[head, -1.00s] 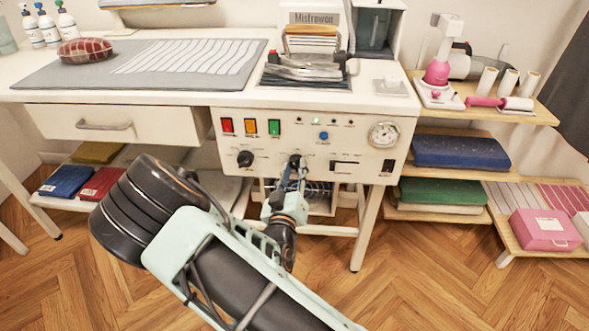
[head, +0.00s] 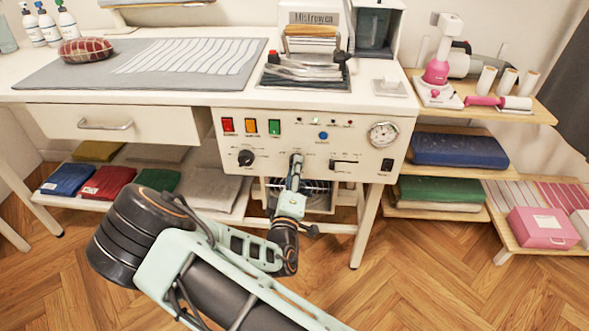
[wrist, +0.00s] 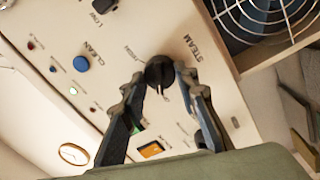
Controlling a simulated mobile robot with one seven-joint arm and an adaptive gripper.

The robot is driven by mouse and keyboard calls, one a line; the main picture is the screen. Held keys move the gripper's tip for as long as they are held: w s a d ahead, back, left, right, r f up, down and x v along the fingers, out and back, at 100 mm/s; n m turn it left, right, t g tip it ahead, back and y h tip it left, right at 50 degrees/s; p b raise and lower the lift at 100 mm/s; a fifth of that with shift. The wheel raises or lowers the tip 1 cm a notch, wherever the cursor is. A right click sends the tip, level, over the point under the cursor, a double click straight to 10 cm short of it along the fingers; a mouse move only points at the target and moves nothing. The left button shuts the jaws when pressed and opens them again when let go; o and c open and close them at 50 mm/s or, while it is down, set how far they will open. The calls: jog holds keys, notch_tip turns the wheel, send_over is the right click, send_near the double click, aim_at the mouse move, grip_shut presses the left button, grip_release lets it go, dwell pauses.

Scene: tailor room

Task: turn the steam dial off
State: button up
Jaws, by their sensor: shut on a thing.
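The steam dial (wrist: 159,69) is a round black knob on the cream control panel (wrist: 120,40), beside the printed word STEAM in the wrist view. My gripper (wrist: 160,78) is shut on it, with one finger on each side. In the head view my gripper (head: 296,162) reaches the middle of the panel's lower row and mostly hides this dial. A small pale mark shows on the knob's lower side in the wrist view, but I cannot tell the exact setting.
Another black knob (head: 245,158) sits left of my gripper. A blue button (head: 323,135), a slider (head: 345,163) and a gauge (head: 383,134) are nearby. A round fan grille (wrist: 262,15) lies below the panel. Wooden shelves (head: 470,105) stand at right.

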dwell(0.5)
jog(key=o, duration=1.1)
jog(key=shift+o, duration=0.2)
jog(key=s, duration=1.2)
jog(key=shift+a+f, duration=0.4)
